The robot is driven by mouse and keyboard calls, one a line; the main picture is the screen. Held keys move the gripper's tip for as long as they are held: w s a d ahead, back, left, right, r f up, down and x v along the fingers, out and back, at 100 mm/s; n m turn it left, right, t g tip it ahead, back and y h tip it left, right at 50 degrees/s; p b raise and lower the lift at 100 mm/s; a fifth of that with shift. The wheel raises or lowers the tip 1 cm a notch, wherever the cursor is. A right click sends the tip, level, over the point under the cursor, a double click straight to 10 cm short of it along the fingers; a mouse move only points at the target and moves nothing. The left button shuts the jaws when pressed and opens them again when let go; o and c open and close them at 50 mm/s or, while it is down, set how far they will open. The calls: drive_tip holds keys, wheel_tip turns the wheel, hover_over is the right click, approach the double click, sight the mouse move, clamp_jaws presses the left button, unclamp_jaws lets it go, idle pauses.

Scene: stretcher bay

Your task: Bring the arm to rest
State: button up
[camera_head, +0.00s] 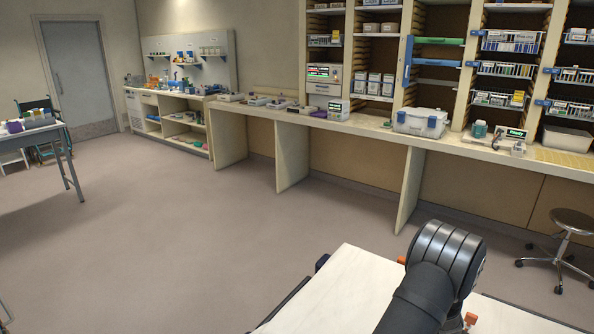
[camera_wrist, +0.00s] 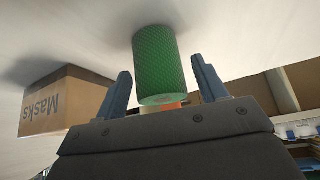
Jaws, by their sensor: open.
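My gripper (camera_wrist: 160,68) shows in the wrist view with its two blue-grey fingers spread apart. A green textured cylinder (camera_wrist: 158,65) shows between the fingers, with a visible gap on each side, so neither finger touches it. Its far end meets a pale surface, and a small orange patch shows at its near end. I cannot tell how deep it sits between the fingers. In the head view my dark arm rises over a white-topped stretcher (camera_head: 340,290) at the bottom right. The gripper and the cylinder are not visible there.
A cardboard box marked "Masks" (camera_wrist: 62,102) lies left of the gripper in the wrist view, its lettering inverted. In the head view a long counter (camera_head: 380,128) with shelves runs along the back. A stool (camera_head: 572,222) stands at right, a table (camera_head: 32,132) at left. Open floor lies between.

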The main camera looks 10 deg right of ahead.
drive_tip(key=shift+r, duration=1.6)
drive_tip(key=shift+s+r, duration=0.25)
drive_tip(key=shift+s, duration=0.15)
